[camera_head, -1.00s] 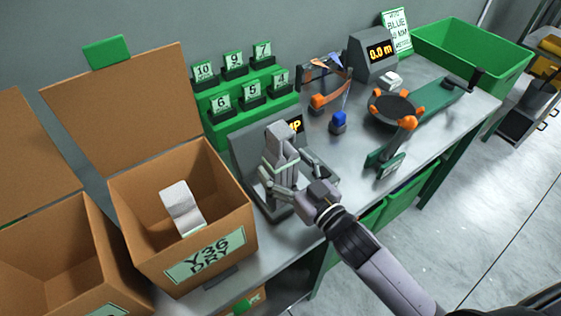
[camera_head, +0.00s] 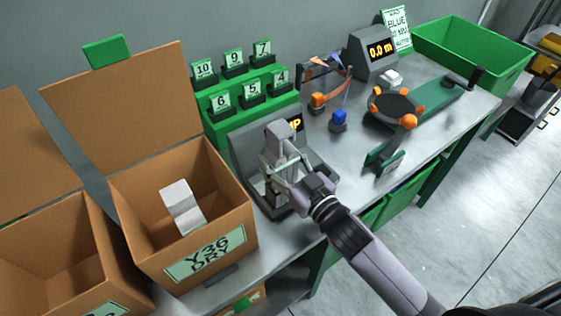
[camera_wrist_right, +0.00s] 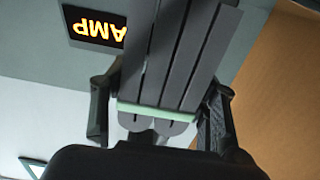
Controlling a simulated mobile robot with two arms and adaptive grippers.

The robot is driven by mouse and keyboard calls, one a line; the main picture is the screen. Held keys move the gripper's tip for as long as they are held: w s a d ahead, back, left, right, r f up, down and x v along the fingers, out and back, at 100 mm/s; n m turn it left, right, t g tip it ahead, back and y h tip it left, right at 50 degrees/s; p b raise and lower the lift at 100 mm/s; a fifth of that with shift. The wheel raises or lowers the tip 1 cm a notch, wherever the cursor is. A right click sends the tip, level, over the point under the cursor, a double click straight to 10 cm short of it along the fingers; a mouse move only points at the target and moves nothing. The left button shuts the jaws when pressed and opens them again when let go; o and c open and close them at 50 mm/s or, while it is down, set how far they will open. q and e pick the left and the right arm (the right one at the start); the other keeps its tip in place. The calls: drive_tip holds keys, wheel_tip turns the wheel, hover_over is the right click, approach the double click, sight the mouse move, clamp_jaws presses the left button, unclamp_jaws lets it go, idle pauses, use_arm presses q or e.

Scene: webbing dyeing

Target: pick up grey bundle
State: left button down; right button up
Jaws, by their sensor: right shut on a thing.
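The grey bundle (camera_head: 281,145) is a stack of grey strips with a pale green band around it. It stands roughly upright between the fingers of my right gripper (camera_head: 279,174), in front of the grey device with the lit display. In the right wrist view the grey bundle (camera_wrist_right: 180,60) fills the middle, its pale green band across its near end. The fingers of my right gripper (camera_wrist_right: 160,118) are on both sides of it. Whether the bundle touches the device's surface cannot be told. My left gripper is not in view.
An open cardboard box (camera_head: 150,235) marked Y36 DRY, holding a whitish bundle (camera_head: 182,207), stands left of the gripper. A green rack (camera_head: 246,100) with numbered tags is behind. An orange-and-green winder (camera_head: 412,105) and a green bin (camera_head: 470,58) are at right.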

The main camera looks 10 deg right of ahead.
drive_tip(key=c, duration=0.4)
drive_tip(key=shift+r, duration=0.1)
